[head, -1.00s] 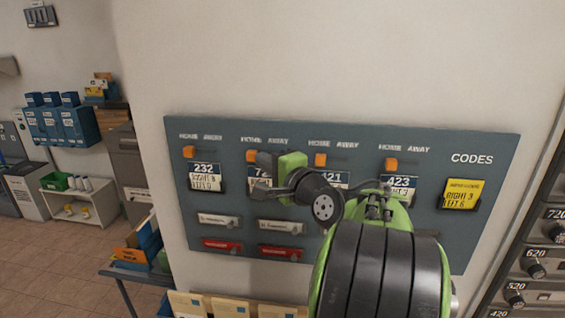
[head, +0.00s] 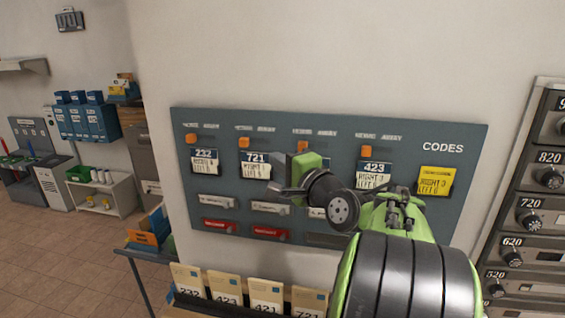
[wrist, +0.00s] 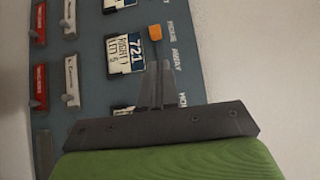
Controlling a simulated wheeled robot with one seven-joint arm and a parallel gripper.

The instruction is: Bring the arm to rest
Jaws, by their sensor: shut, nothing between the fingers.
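My gripper (head: 279,190) is in front of the grey-blue wall panel (head: 410,228) in the head view, at the end of my green and black arm. It hides the third card and part of the third column. In the wrist view its fingers (wrist: 157,80) are together and empty, pointing at the panel near the 721 card (wrist: 123,53). An orange slider (wrist: 155,33) shows just past the fingertips. I cannot tell how far the fingertips are from the panel.
Below the panel stand numbered cream envelopes (head: 226,290). A yellow code card (head: 435,181) hangs at the panel's right. A bank of mailboxes with dials (head: 530,220) stands at the far right. Shelves (head: 105,192) and blue boxes are at the left, with open floor (head: 65,260).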

